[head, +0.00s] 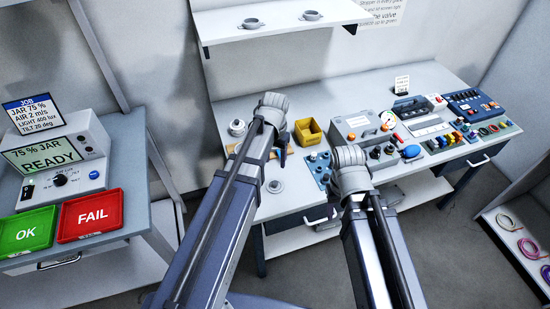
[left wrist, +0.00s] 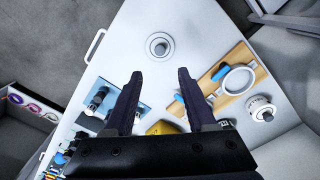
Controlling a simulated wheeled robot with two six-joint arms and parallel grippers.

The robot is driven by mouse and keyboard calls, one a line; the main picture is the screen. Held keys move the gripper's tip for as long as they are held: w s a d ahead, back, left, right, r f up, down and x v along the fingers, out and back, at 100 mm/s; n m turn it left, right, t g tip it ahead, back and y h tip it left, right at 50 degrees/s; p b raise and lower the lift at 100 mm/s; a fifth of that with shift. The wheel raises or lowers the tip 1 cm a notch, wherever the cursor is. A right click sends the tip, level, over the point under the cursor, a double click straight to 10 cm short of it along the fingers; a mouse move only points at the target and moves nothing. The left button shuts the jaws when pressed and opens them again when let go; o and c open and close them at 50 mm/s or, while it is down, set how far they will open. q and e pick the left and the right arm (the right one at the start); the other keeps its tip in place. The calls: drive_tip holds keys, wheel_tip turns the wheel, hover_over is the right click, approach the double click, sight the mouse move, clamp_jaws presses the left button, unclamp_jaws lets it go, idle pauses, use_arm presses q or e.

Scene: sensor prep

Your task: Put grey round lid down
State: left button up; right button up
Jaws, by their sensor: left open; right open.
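The grey round lid (head: 274,186) lies flat on the white bench top near its front left, with a small knob in its middle. It also shows in the left wrist view (left wrist: 159,47), ahead of the fingertips and apart from them. My left gripper (left wrist: 160,76) is open, with nothing between its dark fingers, above the bench. In the head view its fingers are mostly hidden behind my left arm. My right arm reaches over the bench front, but its gripper fingers are hidden behind the arm.
A wooden board (left wrist: 213,92) with a white ring and blue-handled item lies near a white round jar (left wrist: 262,109). A yellow bin (head: 308,131), a blue plate with fittings (head: 319,166) and instrument boxes (head: 357,126) stand to the right. Bench around the lid is clear.

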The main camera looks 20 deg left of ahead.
use_arm(q)
drive_tip(key=s+d+m+y, duration=0.1)
drive_tip(key=s+d, duration=0.9)
drive_tip(key=s, duration=0.4)
drive_tip(key=shift+s+d+m, duration=0.15)
drive_tip(key=shift+d+m, duration=0.1)
drive_tip(key=shift+m, duration=0.05)
idle(0.3)
